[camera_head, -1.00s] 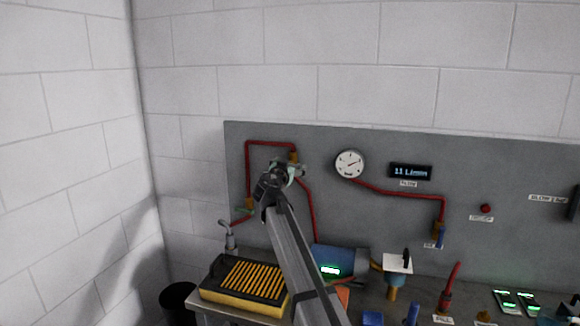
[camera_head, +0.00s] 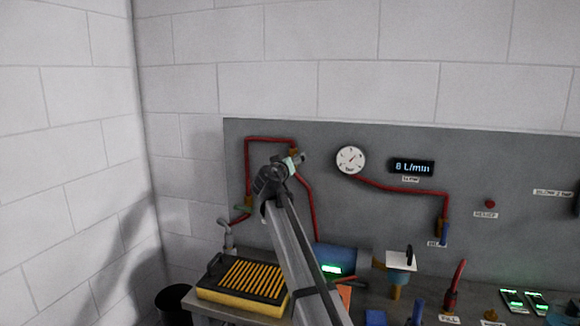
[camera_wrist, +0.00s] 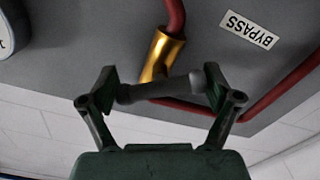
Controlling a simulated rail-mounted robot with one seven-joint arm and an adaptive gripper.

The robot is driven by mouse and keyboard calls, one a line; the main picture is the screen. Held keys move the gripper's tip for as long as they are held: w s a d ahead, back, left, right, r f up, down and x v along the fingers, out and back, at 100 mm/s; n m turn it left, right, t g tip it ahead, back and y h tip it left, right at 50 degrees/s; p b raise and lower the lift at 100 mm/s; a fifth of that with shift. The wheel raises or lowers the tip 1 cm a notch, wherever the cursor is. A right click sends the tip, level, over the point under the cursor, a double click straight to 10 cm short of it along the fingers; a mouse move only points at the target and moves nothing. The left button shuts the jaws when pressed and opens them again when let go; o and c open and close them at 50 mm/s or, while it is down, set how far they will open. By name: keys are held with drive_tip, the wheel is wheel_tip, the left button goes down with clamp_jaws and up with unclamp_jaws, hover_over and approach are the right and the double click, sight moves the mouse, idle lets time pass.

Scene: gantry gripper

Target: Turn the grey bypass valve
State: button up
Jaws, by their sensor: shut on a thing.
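The grey bypass valve handle (camera_wrist: 165,88) shows in the wrist view as a grey bar in front of a brass valve body (camera_wrist: 160,55) on a red pipe. A white label reading BYPASS (camera_wrist: 248,29) sits beside it on the panel. My gripper (camera_wrist: 160,88) has one finger at each end of the bar and is shut on it. In the head view my gripper (camera_head: 294,163) is at the upper right of the red pipe loop, just below the brass fitting (camera_head: 294,151). It hides most of the handle there.
A round gauge (camera_head: 351,160) and a display reading 8 L/min (camera_head: 412,167) are on the grey panel to the right. Below are a yellow and black tray (camera_head: 240,280), a blue box (camera_head: 340,258) and further valves on the bench. The wall above is clear.

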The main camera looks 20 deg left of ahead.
drive_tip(key=shift+n, duration=0.5)
drive_tip(key=shift+r, duration=0.1)
drive_tip(key=o, duration=0.9)
drive_tip(key=shift+c, duration=0.2)
drive_tip(key=s+d, duration=0.1)
drive_tip(key=s, duration=1.1)
